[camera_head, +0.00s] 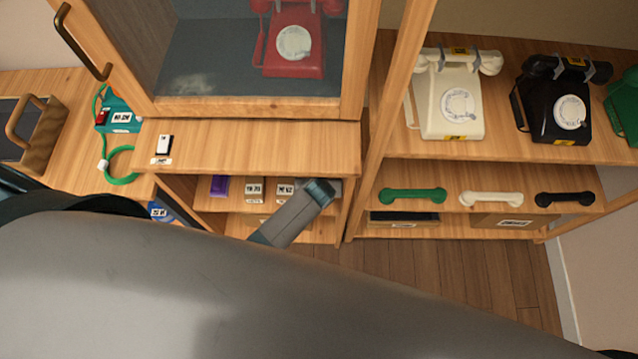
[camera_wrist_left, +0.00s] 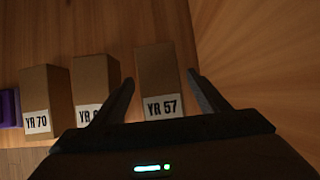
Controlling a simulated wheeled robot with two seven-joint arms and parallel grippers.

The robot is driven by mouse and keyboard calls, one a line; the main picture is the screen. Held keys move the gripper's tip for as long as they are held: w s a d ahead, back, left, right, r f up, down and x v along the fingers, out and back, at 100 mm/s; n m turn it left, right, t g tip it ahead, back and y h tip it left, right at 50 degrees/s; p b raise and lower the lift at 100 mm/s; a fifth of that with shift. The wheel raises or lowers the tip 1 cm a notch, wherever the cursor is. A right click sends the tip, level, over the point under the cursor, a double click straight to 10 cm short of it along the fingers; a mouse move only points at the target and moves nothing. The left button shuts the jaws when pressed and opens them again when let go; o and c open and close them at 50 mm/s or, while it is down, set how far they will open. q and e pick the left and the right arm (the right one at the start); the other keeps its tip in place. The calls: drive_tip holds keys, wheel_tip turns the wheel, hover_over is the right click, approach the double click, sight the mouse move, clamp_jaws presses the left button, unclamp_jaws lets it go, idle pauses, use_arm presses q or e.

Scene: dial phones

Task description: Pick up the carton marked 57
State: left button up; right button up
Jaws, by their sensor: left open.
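The carton marked YR 57 (camera_wrist_left: 157,70) is a small brown box with a white label, upright on a wooden shelf in the left wrist view. My left gripper (camera_wrist_left: 161,77) is open, with one finger to each side of this carton in the picture. I cannot tell how far the fingers reach along it, and no contact shows. In the head view my left gripper (camera_head: 320,190) is at the low shelf, and it mostly hides the carton there. My right gripper is not in view.
Cartons marked YR 70 (camera_wrist_left: 37,90) and a partly hidden number (camera_wrist_left: 87,82) stand left of it, then a purple box (camera_wrist_left: 9,108). A wooden panel borders the right. Above is a counter (camera_head: 250,145) and a cabinet with a red phone (camera_head: 293,45).

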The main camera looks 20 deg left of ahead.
use_arm(q)
drive_tip(key=shift+f, duration=0.1)
idle(0.3)
drive_tip(key=c, duration=1.3)
